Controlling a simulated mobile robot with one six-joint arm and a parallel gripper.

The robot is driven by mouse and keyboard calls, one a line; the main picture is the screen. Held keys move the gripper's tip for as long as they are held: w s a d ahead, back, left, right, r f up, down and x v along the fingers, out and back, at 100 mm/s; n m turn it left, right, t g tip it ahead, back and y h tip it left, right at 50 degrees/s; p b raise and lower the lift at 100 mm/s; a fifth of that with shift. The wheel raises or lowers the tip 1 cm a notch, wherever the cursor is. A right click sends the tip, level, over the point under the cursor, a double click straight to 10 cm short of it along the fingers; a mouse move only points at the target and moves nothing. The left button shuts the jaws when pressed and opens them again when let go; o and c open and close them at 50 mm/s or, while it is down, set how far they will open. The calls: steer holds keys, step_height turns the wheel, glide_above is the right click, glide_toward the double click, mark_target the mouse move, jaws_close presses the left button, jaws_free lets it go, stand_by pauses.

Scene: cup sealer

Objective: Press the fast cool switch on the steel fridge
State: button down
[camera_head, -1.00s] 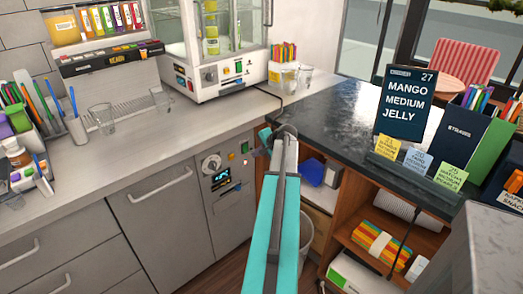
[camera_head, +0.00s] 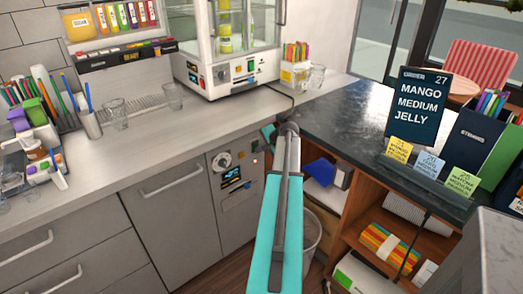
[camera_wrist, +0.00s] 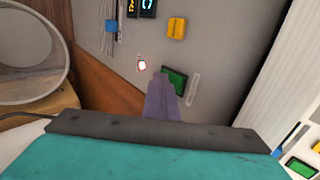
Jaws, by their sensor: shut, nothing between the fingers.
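The steel fridge is a grey under-counter front with a control panel (camera_head: 231,178) left of my arm in the head view. The panel has a round knob, a dark display and small coloured controls. In the wrist view, the fridge front (camera_wrist: 225,45) shows a green rectangular control (camera_wrist: 174,80), a yellow-orange one (camera_wrist: 177,28), a blue one (camera_wrist: 112,25) and a small red-and-white one (camera_wrist: 141,64). I cannot read which is the fast cool switch. My gripper (camera_wrist: 161,80) is shut and empty, its tips overlapping the green control's left edge in view. Contact cannot be told.
A dark counter (camera_head: 345,115) with a wooden shelf unit below stands right of the fridge. A bin (camera_wrist: 30,45) is at the wrist view's left. The grey counter (camera_head: 150,150) above the fridge holds glasses and a white machine (camera_head: 225,75).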

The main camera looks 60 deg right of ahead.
steer(key=shift+s+d, duration=0.1)
steer(key=shift+s, duration=0.1)
steer(key=shift+r, duration=0.1)
steer(key=shift+r+p, duration=0.5)
steer(key=shift+r, duration=0.15)
stand_by(0.4)
steer(key=s+a+r+b, duration=0.1)
steer(key=s+a+r, duration=0.1)
steer(key=s, duration=0.4)
steer(key=s+a+r+b, duration=0.1)
steer(key=s+a+r, duration=0.1)
steer(key=s, duration=0.3)
steer(key=shift+s+r, duration=0.35)
steer(key=shift+r, duration=0.1)
